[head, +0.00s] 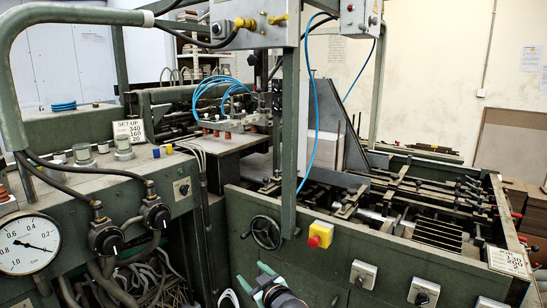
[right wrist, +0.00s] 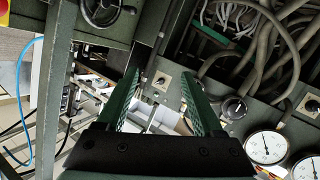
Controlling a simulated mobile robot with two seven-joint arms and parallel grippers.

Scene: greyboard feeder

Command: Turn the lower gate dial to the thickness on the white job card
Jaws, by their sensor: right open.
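A white SET-UP card (head: 130,131) with printed numbers stands on the left console; I read 340, 160 and 20. Another white card (head: 508,262) lies at the far right, its small text unclear. Rotary dials on pale plates include one on the left console (head: 183,188) and two on the front right panel (head: 363,274) (head: 424,292); I cannot tell which is the gate dial. My right gripper (head: 252,274) is open and empty in front of the machine, low in the middle. In the right wrist view a plate dial (right wrist: 161,82) shows beyond its parted fingers. My left gripper is out of view.
Two black round knobs (head: 107,238) (head: 154,213) and a pressure gauge (head: 29,244) are on the left console. A black handwheel (head: 265,232) and a red-and-yellow stop button (head: 320,235) project from the front. Cables hang below the console.

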